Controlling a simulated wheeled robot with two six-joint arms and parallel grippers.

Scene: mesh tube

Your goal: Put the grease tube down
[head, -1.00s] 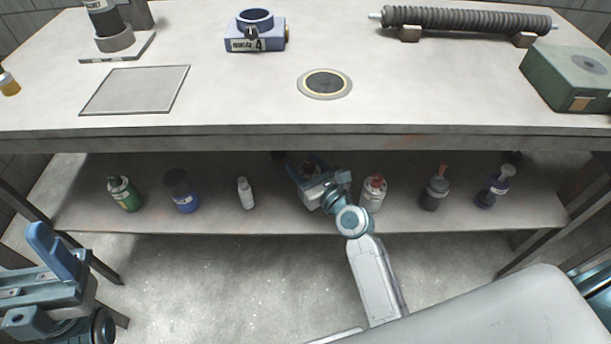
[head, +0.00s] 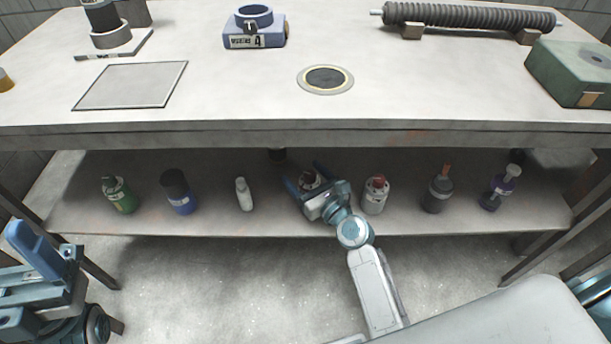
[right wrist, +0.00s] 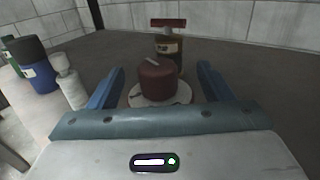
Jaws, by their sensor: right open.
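A squat item with a dark red top and a pale round base stands upright on the lower shelf, between the spread fingers of my right gripper (head: 306,176). I take it to be the grease tube (right wrist: 157,82), but no label is readable. In the right wrist view the blue fingers of the right gripper (right wrist: 160,88) are apart, with a gap on both sides of it. In the head view the gripper partly hides the tube (head: 309,181). My left gripper (head: 42,250) is at the lower left, away from the shelf; its jaw gap is unclear.
On the lower shelf (head: 90,215), a white bottle (head: 244,195) stands to the left and a red-capped white can (head: 375,196) to the right. A bottle with a red T-shaped top (right wrist: 168,45) stands behind the tube. The tabletop edge (head: 300,135) overhangs the shelf.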

